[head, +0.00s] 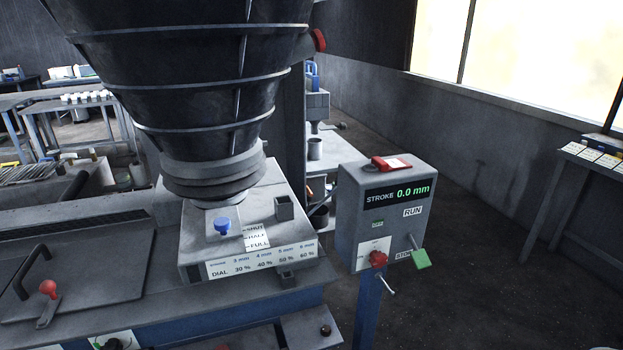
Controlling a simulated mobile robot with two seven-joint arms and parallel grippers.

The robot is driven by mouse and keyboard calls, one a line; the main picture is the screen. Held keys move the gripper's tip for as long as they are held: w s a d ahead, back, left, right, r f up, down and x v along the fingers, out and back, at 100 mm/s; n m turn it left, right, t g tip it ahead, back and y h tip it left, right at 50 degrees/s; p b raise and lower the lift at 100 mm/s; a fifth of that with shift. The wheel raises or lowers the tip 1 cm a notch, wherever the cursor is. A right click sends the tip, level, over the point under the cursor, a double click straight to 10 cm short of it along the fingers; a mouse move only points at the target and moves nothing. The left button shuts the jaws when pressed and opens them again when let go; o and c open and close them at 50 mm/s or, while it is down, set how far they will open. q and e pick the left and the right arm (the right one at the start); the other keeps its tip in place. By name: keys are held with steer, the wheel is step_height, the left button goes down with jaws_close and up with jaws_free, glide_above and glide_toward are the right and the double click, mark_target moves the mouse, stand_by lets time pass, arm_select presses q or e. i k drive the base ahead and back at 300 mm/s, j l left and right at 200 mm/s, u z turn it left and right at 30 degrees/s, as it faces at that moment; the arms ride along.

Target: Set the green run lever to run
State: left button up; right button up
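The green run lever (421,259) is on the right part of the front of a grey control box (347,215), right of the middle of the head view. Its thin metal shaft slants down from the box face to a green grip. The grip is low, just right of the lower label (403,255), which seems to read STOP and is partly covered. The RUN label (412,211) is above the lever. The display (398,194) reads STROKE 0.0 mm. Neither of my grippers is in view.
A red dial knob (378,259) is left of the lever, with a small pale toggle (387,285) below. A red item (391,163) lies on top of the box. A large dark hopper (200,80) stands left. The floor (480,270) right of the box is clear.

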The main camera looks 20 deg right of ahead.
mark_target(419, 258)
steer(key=z, duration=1.45)
